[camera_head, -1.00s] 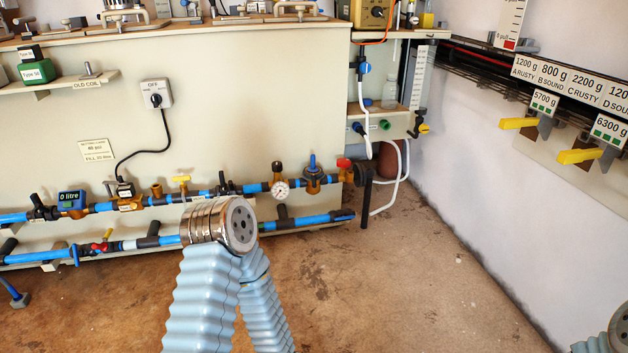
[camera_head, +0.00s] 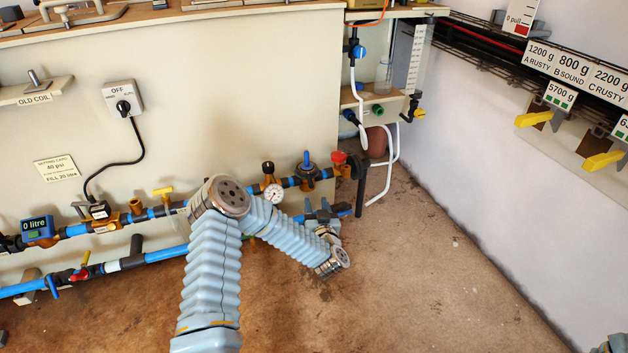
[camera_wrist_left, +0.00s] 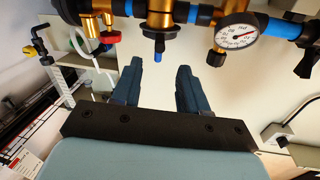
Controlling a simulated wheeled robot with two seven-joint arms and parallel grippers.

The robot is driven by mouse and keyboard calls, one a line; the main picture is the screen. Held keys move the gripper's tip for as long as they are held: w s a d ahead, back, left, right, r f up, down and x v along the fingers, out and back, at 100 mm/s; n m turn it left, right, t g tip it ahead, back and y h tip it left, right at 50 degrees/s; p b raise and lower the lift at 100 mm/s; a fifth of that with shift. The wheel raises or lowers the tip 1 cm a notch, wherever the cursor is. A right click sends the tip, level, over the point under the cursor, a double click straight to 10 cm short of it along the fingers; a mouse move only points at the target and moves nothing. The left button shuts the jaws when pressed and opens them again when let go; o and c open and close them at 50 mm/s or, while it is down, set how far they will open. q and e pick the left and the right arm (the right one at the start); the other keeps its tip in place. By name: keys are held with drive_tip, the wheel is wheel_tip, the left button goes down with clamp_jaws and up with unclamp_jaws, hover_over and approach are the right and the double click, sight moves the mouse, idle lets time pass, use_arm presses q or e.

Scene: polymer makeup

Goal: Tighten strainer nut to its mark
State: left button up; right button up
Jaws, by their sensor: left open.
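That brass fitting (camera_head: 307,175) is on the upper pipe line in the head view. A brass fitting with a dial gauge (camera_head: 273,192) is to its left. I cannot tell which part is the strainer nut, and I see no clear mark.
A red-knobbed fitting (camera_head: 339,158) and a black vertical pipe (camera_head: 361,190) stand at the line's right end. A lower blue pipe (camera_head: 165,255) runs close to the gripper. White hoses (camera_head: 391,170) hang at the right. The floor (camera_head: 430,270) in front is clear.

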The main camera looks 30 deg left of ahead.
sight(308, 175)
use_arm(q)
drive_tip(key=b+x, duration=0.1)
drive_tip(key=x, duration=1)
clamp_jaws()
